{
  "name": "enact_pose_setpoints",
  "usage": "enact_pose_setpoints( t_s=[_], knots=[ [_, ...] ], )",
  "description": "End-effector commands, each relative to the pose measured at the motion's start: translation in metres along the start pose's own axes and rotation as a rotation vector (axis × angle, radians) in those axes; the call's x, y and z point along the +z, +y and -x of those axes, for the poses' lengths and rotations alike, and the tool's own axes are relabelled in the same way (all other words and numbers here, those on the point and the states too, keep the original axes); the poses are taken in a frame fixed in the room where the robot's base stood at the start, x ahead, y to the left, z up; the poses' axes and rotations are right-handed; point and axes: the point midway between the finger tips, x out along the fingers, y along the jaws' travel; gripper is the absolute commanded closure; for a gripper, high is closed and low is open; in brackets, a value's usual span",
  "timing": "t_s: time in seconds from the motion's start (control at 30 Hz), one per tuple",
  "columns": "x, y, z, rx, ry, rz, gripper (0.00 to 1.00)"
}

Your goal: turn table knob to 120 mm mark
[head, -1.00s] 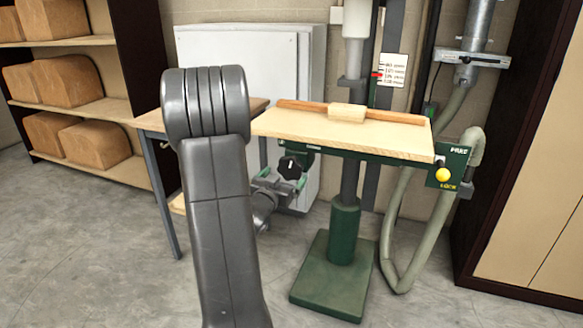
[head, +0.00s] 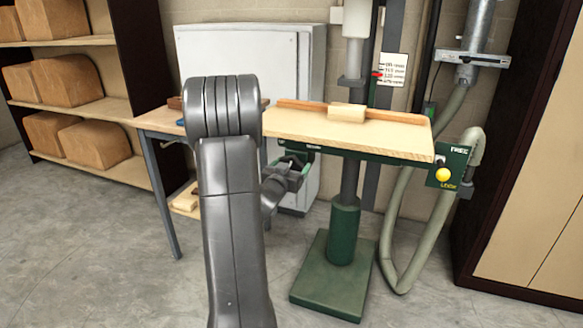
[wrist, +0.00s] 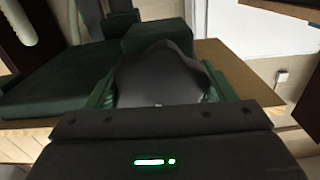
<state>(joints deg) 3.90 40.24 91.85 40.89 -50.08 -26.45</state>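The black table knob (wrist: 155,72) fills the middle of the wrist view, between the green fingers of my gripper (wrist: 160,90). In the head view my gripper (head: 290,168) is at the knob's place under the left part of the wooden table top (head: 390,137), and the knob is mostly hidden there. The fingers lie along both sides of the knob; whether they press on it I cannot tell. A white scale card (head: 393,69) hangs behind the column, with a red pointer (head: 377,74) at its left edge. Its marks are too small to read surely.
A wooden block (head: 346,113) and fence lie on the table top. A FREE/LOCK plate (head: 451,166) with a yellow knob (head: 443,175) is at its right end. A side bench (head: 158,122) stands left. A grey hose (head: 402,240) hangs right of the green base (head: 330,275).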

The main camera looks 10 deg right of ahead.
Motion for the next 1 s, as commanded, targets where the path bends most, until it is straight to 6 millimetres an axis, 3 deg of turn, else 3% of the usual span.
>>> enact_pose_setpoints(
  t_s=[0.23, 0.63, 1.0],
  knots=[
    [0.0039, 0.0003, 0.0001, 0.0, 0.002, -0.064, 0.46],
    [0.0021, 0.0001, 0.0, 0.0, 0.003, -0.416, 0.46],
    [-0.0025, -0.0001, -0.0001, 0.0, 0.005, -0.459, 0.46]
  ],
)
